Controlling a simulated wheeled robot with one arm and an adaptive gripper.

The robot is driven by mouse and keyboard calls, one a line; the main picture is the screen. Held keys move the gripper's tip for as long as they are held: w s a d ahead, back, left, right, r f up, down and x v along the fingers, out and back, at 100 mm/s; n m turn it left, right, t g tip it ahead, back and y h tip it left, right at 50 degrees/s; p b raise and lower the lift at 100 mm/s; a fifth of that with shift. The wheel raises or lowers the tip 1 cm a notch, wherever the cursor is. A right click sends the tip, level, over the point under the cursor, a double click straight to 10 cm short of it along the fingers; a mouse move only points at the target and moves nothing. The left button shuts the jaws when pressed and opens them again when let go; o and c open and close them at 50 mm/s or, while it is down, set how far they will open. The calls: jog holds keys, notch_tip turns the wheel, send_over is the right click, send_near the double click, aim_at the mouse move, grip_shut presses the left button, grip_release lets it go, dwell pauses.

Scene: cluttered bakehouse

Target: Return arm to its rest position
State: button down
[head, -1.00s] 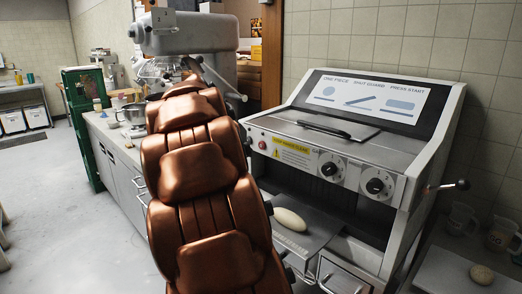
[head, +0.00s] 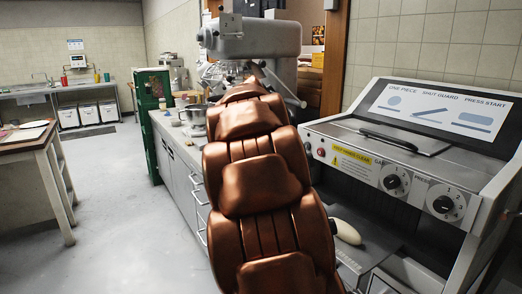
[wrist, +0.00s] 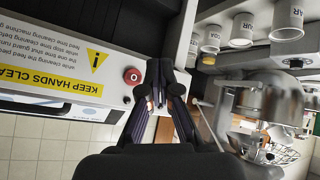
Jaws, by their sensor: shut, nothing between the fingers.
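My gripper shows in the wrist view (wrist: 160,72), its two dark fingers together at the tips with nothing between them. It is close to the machine's front panel with the yellow warning label (wrist: 60,85) and red button (wrist: 133,76). In the head view my copper-coloured arm reaches up and away through the middle of the picture. My gripper cannot be made out there; the far end of the arm overlaps the grey mixer (head: 262,40).
The dough machine (head: 400,150) stands close on the right, with a pale dough piece (head: 347,232) on its lower tray. A grey counter (head: 180,160) runs behind my arm. A worktable (head: 35,150) is at the left. The floor (head: 130,220) between is clear.

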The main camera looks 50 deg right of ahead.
jog(key=s+a+f+n+y+p, duration=0.1)
jog(key=s+a+f+n+y, duration=0.3)
jog(key=a, duration=0.9)
jog(key=w+a+f+n+y+p, duration=0.15)
jog(key=a+f, duration=0.45)
jog(key=a, duration=0.7)
jog(key=s+a+f+n+g+y, duration=0.1)
jog(key=s+a+f+n, duration=0.3)
jog(key=s+a, duration=0.4)
jog(key=s+a+f+n+g+y, duration=0.1)
jog(key=s+a+f+n+y, duration=0.2)
jog(key=s+a, duration=0.6)
jog(key=a+f+n, duration=0.1)
jog(key=a, duration=0.2)
jog(key=shift+a, duration=0.1)
